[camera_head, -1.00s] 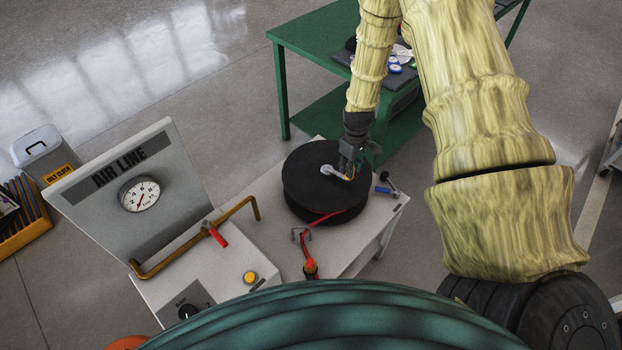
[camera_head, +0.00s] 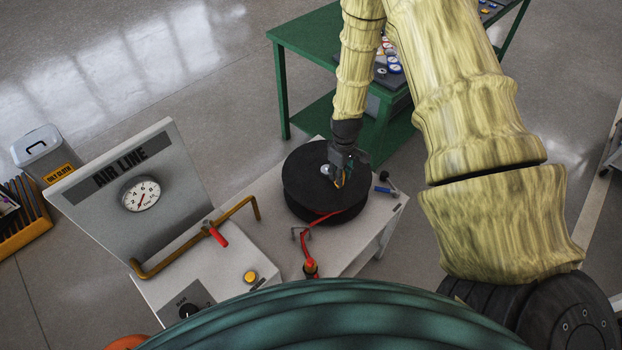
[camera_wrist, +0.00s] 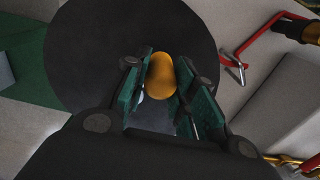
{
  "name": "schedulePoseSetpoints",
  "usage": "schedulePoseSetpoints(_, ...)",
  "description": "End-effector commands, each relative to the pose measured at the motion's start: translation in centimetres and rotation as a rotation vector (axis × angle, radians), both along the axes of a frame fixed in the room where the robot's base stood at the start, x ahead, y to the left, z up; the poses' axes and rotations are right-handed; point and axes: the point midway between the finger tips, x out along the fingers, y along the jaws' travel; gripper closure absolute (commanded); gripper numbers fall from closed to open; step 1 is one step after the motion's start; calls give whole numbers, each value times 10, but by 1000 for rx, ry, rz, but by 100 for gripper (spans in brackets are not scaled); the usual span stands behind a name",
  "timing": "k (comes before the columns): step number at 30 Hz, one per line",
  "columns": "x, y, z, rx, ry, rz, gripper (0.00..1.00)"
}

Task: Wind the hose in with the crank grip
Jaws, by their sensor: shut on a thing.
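The hose reel (camera_head: 308,190) is a black drum lying flat on the white bench. Its flat top fills the middle of the wrist view (camera_wrist: 90,50). My gripper (camera_head: 338,184) points down over the reel's right side. In the wrist view its green-padded fingers are shut on the yellow-orange crank grip (camera_wrist: 161,72). The crank arm is mostly hidden beneath the fingers. The red hose (camera_head: 325,217) leaves the reel's front and runs to a fitting with a red and orange end (camera_head: 310,268).
An AIR LINE panel with a gauge (camera_head: 142,194) stands left, with a brown pipe and red-handled valve (camera_head: 216,236). A small blue-handled part (camera_head: 384,190) sits right of the reel. A green table (camera_head: 310,45) with small items stands behind.

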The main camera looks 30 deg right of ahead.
Motion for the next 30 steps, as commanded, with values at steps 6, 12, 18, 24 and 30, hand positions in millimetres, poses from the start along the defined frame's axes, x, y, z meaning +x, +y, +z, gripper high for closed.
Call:
schedulePoseSetpoints(6,4,20,0,-1,-6,2,87)
schedulePoseSetpoints(12,4,22,0,-2,-5,0,87)
schedulePoseSetpoints(18,5,24,0,-1,-4,0,87)
schedulePoseSetpoints(24,7,33,0,-1,-3,1,87)
schedulePoseSetpoints(30,7,33,0,-1,-3,0,64)
